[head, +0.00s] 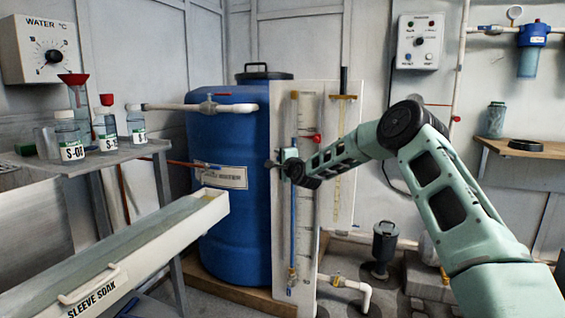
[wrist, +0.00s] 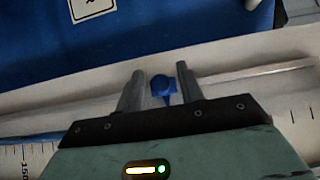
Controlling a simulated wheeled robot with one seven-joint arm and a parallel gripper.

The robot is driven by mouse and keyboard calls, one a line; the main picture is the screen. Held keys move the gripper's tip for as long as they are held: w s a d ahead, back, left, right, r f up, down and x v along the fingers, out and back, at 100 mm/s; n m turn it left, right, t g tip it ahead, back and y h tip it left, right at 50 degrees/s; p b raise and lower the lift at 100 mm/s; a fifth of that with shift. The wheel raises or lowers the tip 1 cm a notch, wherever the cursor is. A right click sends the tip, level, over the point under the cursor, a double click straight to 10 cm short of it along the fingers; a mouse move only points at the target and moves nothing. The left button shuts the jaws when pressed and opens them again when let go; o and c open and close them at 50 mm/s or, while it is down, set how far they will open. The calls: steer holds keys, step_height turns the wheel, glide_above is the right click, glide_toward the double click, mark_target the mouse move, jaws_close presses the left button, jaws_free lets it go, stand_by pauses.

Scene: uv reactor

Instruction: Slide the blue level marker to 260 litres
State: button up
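My gripper (wrist: 160,88) is at the level gauge, with its two fingers on either side of the blue level marker (wrist: 163,86) in the wrist view. The fingers look open, with narrow gaps beside the marker. In the head view my gripper (head: 277,162) is in front of the white gauge board (head: 308,215), and the marker is hidden there. The sight tube (head: 293,225) runs upright along the board and looks blue below my gripper. In the wrist view a scale with the number 150 (wrist: 27,165) shows at the lower left; 260 is not readable.
The blue tank (head: 235,245) stands behind the board. A red marker (head: 317,138) sits on the board's right side, above my wrist. A white sleeve soak trough (head: 130,250) and a shelf of bottles (head: 72,135) are at left. A valve pipe (head: 350,285) is low down.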

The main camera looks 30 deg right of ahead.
steer(key=s+a+p, duration=0.2)
steer(key=s, duration=1.5)
steer(key=shift+s+p, duration=0.15)
steer(key=shift+p, duration=0.25)
steer(key=shift+a, duration=0.1)
